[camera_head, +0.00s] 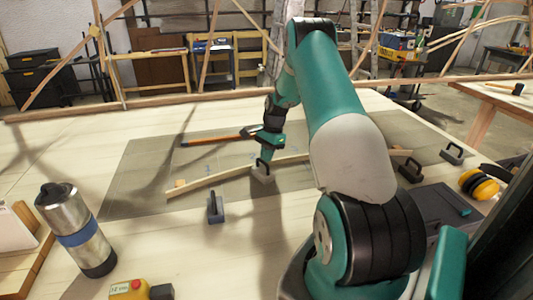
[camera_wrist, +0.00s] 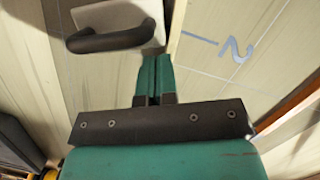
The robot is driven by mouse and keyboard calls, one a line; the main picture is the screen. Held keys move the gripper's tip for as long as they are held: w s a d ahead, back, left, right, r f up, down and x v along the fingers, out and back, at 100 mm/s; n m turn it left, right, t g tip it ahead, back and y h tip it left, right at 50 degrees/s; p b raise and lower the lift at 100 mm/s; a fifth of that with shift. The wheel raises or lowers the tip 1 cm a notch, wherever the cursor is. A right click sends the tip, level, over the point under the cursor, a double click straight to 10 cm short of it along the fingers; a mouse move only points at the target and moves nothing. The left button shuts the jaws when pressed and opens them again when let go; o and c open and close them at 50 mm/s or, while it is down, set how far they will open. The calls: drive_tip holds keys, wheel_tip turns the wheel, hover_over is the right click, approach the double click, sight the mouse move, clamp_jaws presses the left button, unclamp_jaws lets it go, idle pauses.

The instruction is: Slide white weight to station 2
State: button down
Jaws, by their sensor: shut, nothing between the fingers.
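The white weight (camera_head: 262,174), a pale block with a dark loop handle, sits against the bent lath (camera_head: 213,181) in the head view. In the wrist view the white weight (camera_wrist: 117,18) is at the top left, its dark handle towards me. My gripper (camera_head: 264,160) is over the lath beside the weight. In the wrist view my gripper (camera_wrist: 154,58) is shut and empty, its tips close to the weight's near right corner; I cannot tell whether they touch. The station 2 mark (camera_wrist: 237,50) is right of the lath in the wrist view.
A dark weight (camera_head: 215,209) stands in front of the lath, and others (camera_head: 411,171) (camera_head: 452,154) stand at the right. An orange and black tool (camera_head: 215,138) lies behind the lath. A steel flask (camera_head: 77,230) stands front left. Yellow earmuffs (camera_head: 480,185) lie at the right.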

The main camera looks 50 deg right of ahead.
drive_tip(key=shift+a, duration=0.1)
drive_tip(key=shift+w+a, duration=0.25)
drive_tip(key=shift+a, duration=0.8)
drive_tip(key=shift+d, duration=0.2)
drive_tip(key=d, duration=0.4)
drive_tip(key=shift+s+p, duration=0.35)
drive_tip(key=shift+s, duration=0.05)
drive_tip(key=b+v, duration=0.2)
drive_tip(key=v, duration=0.8)
drive_tip(key=shift+a, duration=0.15)
